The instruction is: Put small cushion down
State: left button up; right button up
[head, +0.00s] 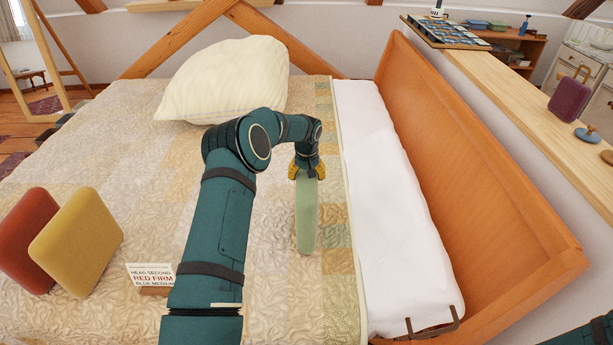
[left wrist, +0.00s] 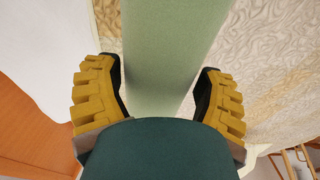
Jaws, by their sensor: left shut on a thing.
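A small pale green cushion (head: 307,218) hangs upright and edge-on from my left gripper (head: 307,172), over the quilt near the white strip of sheet. The left wrist view shows the green cushion (left wrist: 167,55) between the yellow-and-black fingers of my left gripper (left wrist: 160,92), which is shut on it. I cannot tell whether the cushion's lower edge touches the bed (head: 270,285). A red cushion (head: 25,235) and a yellow cushion (head: 78,242) stand tilted together at the left. My right gripper is out of view.
A large cream pillow (head: 225,80) lies at the far side of the bed. A small lettered sign (head: 151,276) stands near the yellow cushion. The orange headboard (head: 465,180) rises at the right, with a wooden ledge (head: 520,105) holding a purple cushion (head: 570,98) behind it.

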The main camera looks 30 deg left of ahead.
pick_arm(q)
jog(key=shift+f, duration=0.1)
jog(key=o, duration=1.2)
jog(key=shift+f, duration=0.1)
notch_tip(320, 180, up, 12)
jog(key=s, duration=0.1)
jog(key=shift+s+d+p, duration=0.3)
jog(key=shift+d+p, duration=0.15)
